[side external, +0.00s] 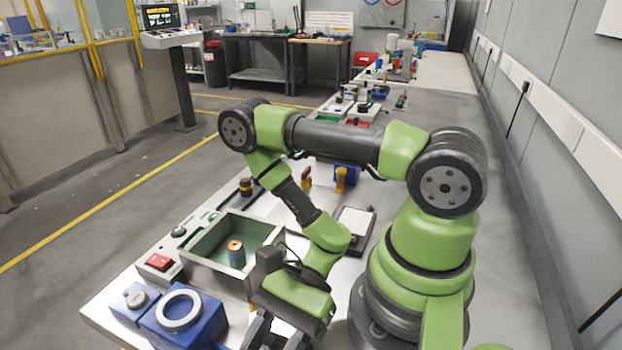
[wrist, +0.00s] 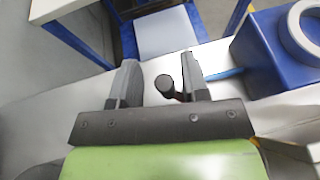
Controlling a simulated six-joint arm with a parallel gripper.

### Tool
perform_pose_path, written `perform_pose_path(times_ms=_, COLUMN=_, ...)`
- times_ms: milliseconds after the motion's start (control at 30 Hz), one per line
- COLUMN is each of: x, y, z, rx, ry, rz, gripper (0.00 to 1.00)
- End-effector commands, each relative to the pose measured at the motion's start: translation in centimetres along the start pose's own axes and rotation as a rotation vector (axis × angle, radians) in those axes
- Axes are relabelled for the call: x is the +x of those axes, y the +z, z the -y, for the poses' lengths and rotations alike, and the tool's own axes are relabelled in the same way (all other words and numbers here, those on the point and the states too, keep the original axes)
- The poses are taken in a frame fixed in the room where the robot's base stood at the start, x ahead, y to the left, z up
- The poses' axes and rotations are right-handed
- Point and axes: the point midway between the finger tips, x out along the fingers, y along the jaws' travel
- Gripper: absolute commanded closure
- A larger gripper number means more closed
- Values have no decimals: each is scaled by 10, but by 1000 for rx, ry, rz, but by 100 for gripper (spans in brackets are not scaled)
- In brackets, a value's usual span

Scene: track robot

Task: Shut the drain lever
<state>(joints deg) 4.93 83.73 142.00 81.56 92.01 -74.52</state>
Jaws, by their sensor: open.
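In the wrist view, a small lever with a round black knob (wrist: 165,83) and a bit of red beside it shows between the fingers of my gripper (wrist: 160,75). I take it for the drain lever. The knob is nearer the right finger; I cannot tell whether they touch. The fingers are apart, with nothing clamped. The lever's base is hidden behind the gripper body. In the side external view, my gripper (side external: 275,338) points down at the bottom edge, its tips cut off, and the lever is not visible there.
A blue box with a white ring (side external: 182,312) stands left of my gripper; it also shows in the wrist view (wrist: 270,45). An open green-lined bin (side external: 217,268) holds a copper-coloured cylinder (side external: 236,254). A red switch (side external: 159,262) sits near the bench's left edge.

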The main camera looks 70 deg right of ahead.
Motion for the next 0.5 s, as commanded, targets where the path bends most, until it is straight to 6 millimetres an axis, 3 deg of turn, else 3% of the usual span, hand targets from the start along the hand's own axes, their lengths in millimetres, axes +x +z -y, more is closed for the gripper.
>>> perform_pose_path(times_ms=267, x=-16, y=-7, z=-5, rx=-128, ry=274, rz=-4, gripper=58)
perform_pose_path(times_ms=500, x=-64, y=-6, z=8, rx=-116, ry=258, rz=-1, gripper=58)
